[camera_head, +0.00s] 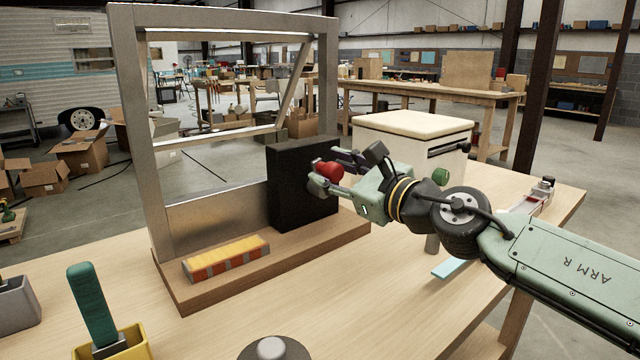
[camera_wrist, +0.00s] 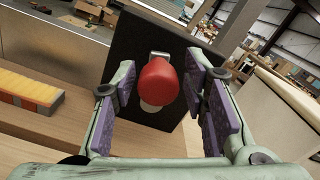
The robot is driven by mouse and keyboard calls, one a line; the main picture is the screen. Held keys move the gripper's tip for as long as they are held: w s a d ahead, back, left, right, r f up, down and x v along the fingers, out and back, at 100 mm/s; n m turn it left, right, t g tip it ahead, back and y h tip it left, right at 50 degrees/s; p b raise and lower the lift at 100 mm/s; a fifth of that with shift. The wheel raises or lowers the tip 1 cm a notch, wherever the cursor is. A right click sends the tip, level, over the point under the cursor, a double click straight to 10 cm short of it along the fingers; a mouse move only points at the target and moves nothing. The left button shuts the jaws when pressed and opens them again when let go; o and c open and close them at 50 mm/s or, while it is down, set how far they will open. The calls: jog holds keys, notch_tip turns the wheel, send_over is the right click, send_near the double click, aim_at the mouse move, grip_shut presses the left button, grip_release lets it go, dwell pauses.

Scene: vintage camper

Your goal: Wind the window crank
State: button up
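The window crank's red knob (camera_head: 329,171) sticks out from the front of a black box (camera_head: 290,195) on the metal window frame (camera_head: 152,130). In the wrist view the red knob (camera_wrist: 158,80) is in the middle, with a pale metal piece behind it on the black box (camera_wrist: 125,50). My gripper (camera_head: 334,172) is at the knob, one finger on each side. In the wrist view my gripper (camera_wrist: 165,95) is open, with gaps between the purple pads and the knob. Most of the crank arm is hidden behind the knob.
The window frame stands on a wooden base (camera_head: 200,295) on the workbench (camera_head: 400,310). An orange and grey striped block (camera_head: 226,258) lies on the base. A green-handled tool (camera_head: 92,305) stands in a yellow holder (camera_head: 135,345) at front left. A white cabinet (camera_head: 400,135) stands behind.

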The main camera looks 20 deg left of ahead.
jog(key=shift+o, duration=0.2)
jog(key=shift+f, duration=0.1)
jog(key=shift+b+v, duration=0.4)
jog(key=shift+v, duration=1.75)
jog(key=shift+s+d, duration=0.25)
jog(key=shift+d, duration=0.05)
jog(key=v, duration=1.2)
